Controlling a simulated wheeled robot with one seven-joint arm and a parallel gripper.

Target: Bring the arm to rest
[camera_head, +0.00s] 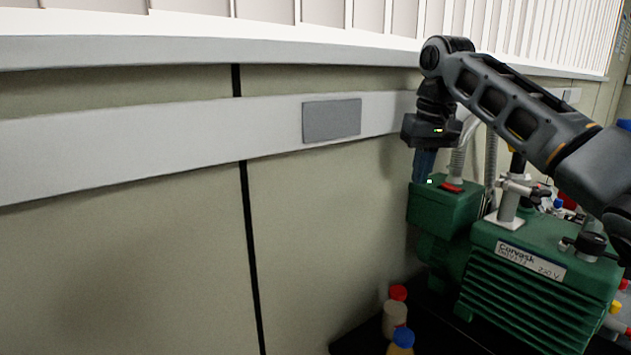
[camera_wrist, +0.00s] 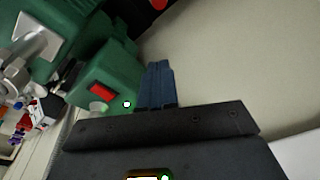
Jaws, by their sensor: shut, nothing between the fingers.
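My gripper (camera_head: 425,165) hangs from my dark grey arm, pointing down, at the upper right of the head view. Its blue fingers are together with nothing between them. They are just above or beside the left end of the green vacuum pump (camera_head: 530,280), near a red switch (camera_head: 452,187); I cannot tell if they touch it. In the wrist view the shut fingers (camera_wrist: 158,85) show at the middle, with the red switch (camera_wrist: 102,91) and green pump housing (camera_wrist: 85,30) to their left.
The pump stands on a black surface (camera_head: 365,340) against a beige wall (camera_head: 330,230). Small bottles with red (camera_head: 397,293) and blue (camera_head: 403,338) caps stand in front of it. Metal fittings and hoses (camera_head: 508,205) rise from the pump close to my arm. The left side is free.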

